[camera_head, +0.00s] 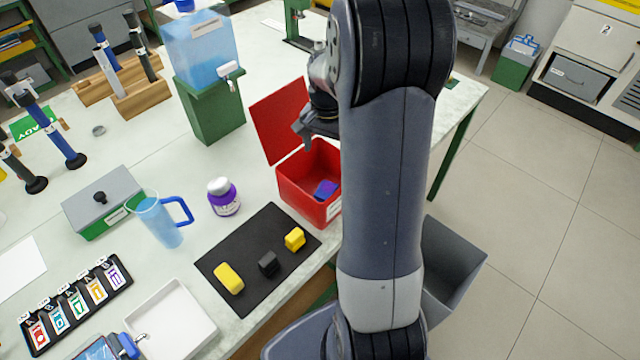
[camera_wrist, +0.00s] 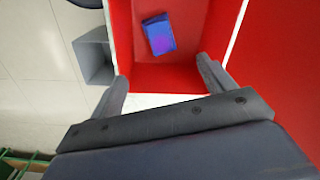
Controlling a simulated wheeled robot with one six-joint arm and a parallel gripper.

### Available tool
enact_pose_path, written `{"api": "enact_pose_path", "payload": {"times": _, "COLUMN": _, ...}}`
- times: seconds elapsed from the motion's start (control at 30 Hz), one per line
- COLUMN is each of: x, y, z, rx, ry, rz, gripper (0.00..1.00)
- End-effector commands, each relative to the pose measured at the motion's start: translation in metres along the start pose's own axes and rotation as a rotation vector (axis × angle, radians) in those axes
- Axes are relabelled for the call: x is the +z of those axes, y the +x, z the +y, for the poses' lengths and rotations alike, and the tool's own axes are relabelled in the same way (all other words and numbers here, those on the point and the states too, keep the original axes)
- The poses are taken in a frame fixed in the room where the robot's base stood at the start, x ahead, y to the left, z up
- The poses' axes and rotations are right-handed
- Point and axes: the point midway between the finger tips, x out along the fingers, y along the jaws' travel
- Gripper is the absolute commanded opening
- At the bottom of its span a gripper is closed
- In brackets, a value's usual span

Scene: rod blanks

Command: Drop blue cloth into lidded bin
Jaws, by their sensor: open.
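The red lidded bin (camera_head: 297,200) stands on the table with its lid (camera_head: 277,118) swung up and open. The blue cloth (camera_head: 325,189), blue with a purple patch, lies inside the bin on its floor. In the wrist view the cloth (camera_wrist: 159,34) lies in the red bin (camera_wrist: 180,79), beyond my fingertips and apart from them. My gripper (camera_wrist: 165,75) is open and empty, with its fingers spread above the bin. In the head view my arm hides part of the bin's right side, and the gripper (camera_head: 303,130) shows in front of the open lid.
A black mat (camera_head: 245,295) with two yellow blocks and a dark block lies in front of the bin. A purple jar (camera_head: 223,197), a blue pitcher (camera_head: 160,222) and a water dispenser (camera_head: 205,60) stand left. A grey bin (camera_head: 455,262) stands off the table's right edge.

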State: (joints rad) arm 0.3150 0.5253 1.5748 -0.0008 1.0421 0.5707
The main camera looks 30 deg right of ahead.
Motion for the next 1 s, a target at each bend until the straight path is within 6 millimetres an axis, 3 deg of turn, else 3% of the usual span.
{"api": "enact_pose_path", "payload": {"times": 0.27, "x": -0.001, "y": -0.013, "z": 0.0, "rx": -0.002, "ry": 0.0, "rz": 0.003, "gripper": 0.78}}
{"api": "enact_pose_path", "payload": {"times": 0.7, "x": -0.001, "y": -0.094, "z": -0.001, "rx": -0.002, "ry": 0.0, "rz": 0.003, "gripper": 0.78}}
{"api": "enact_pose_path", "payload": {"times": 1.0, "x": 0.0, "y": -0.108, "z": 0.0, "rx": 0.0, "ry": 0.0, "rz": 0.0, "gripper": 0.78}}
